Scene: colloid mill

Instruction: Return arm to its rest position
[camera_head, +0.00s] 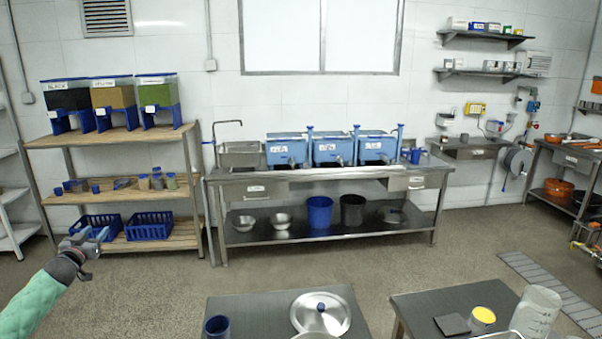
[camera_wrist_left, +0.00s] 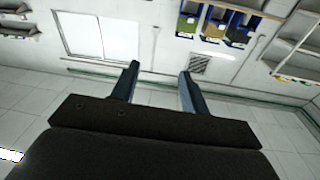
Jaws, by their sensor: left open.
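My left arm, in a green sleeve, comes in from the lower left of the head view. Its left gripper (camera_head: 88,236) is raised in the air in front of the wooden shelf rack and appears near the blue crates in the picture. In the left wrist view, the two fingers of the left gripper (camera_wrist_left: 160,85) stand apart with nothing between them. Behind them show the wall, the window and the bins, tilted. My right gripper is not seen in either view.
The wooden rack (camera_head: 115,142) holds three bins and two blue crates (camera_head: 148,226). A steel sink table (camera_head: 330,177) stands at the wall. Two dark tables are in front, one with a round lid (camera_head: 320,314), a blue cup (camera_head: 217,327) and a clear jug (camera_head: 535,311) on the other. Open floor lies between.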

